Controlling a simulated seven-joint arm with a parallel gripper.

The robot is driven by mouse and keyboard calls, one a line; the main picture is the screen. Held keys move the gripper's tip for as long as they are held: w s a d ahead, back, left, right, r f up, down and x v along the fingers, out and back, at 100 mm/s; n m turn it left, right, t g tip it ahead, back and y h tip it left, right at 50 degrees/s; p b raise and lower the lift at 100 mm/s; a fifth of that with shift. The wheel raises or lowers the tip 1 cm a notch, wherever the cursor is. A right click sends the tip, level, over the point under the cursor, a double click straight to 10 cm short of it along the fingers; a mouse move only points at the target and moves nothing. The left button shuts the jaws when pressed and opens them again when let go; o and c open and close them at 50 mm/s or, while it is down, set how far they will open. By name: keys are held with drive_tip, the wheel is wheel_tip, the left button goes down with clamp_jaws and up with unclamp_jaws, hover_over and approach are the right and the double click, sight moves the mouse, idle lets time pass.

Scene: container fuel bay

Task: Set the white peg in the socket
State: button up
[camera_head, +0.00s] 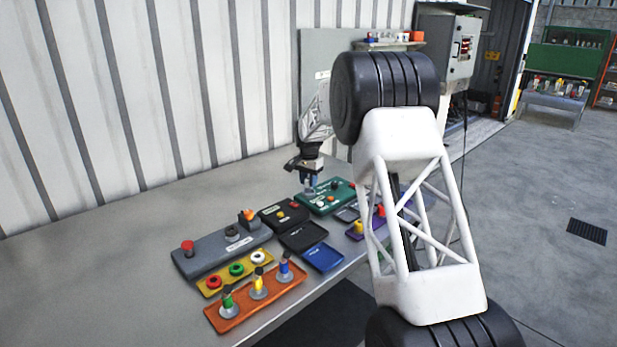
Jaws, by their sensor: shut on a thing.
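My gripper (311,186) points down at the left end of the green board (318,205). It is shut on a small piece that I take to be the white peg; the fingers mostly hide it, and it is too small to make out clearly. Red and pale knobs stand on the green board. I cannot tell which spot is the socket, or whether the peg touches the board.
In front are a black panel (268,218), black tray (301,229), blue tray (324,258), grey box (205,262) with a red button, yellow tray (209,284) with rings, and orange tray (283,298) with bottles. The grey table (110,270) is clear at left; a corrugated wall stands behind.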

drive_tip(key=shift+f, duration=0.5)
drive_tip(key=shift+f, duration=0.7)
idle(2.0)
drive_tip(key=o, duration=1.4)
drive_tip(key=shift+r, duration=0.1)
drive_tip(key=shift+r, duration=3.85)
drive_tip(key=shift+s+r, duration=0.1)
